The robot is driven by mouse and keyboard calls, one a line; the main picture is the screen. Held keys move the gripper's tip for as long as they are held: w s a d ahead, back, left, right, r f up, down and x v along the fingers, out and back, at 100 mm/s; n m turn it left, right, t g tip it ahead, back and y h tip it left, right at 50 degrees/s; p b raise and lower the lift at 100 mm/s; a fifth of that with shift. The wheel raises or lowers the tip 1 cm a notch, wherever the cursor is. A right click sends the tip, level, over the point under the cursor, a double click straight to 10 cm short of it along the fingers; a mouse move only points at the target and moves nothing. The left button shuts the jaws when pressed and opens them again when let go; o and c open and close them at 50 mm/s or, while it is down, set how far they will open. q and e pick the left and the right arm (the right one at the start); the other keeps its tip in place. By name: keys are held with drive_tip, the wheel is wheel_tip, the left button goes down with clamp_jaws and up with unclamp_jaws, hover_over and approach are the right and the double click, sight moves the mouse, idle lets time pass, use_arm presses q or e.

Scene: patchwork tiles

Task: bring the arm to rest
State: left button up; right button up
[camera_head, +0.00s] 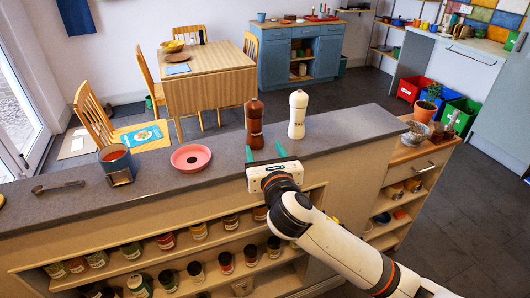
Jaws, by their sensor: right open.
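My right arm comes in from the lower right, and my right gripper (266,152) is at the front edge of the grey counter (350,127). Its two green fingers are spread apart and point away across the countertop. Nothing shows between them. A brown mill (254,125) stands upright just beyond the fingers, and a white mill (298,114) stands upright to its right. I cannot tell whether a finger touches the brown mill. My left gripper is not in view.
Shelves with several jars (225,262) sit below the front edge. The counter's right stretch is clear.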

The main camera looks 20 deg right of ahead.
drive_tip(key=s+d+f+m+g, duration=0.1)
drive_tip(key=s+f+m+g, duration=0.6)
drive_tip(key=s+f+m, duration=0.7)
drive_tip(key=s+d+f+m+g+y, duration=0.1)
drive_tip(key=s+f+m+g, duration=0.35)
drive_tip(key=s+m, duration=0.5)
drive_tip(key=s+f+m+g+y, duration=0.1)
drive_tip(key=s+f+m+g, duration=0.2)
drive_tip(key=s+f+m, duration=0.45)
wheel_tip(320, 180, down, 25)
drive_tip(key=s+m, duration=0.2)
drive_tip(key=s+d+f+g, duration=0.2)
drive_tip(key=s+d+f, duration=0.1)
drive_tip(key=s+f, duration=1.2)
drive_tip(key=shift+s+f+n, duration=0.3)
drive_tip(key=shift+s, duration=0.1)
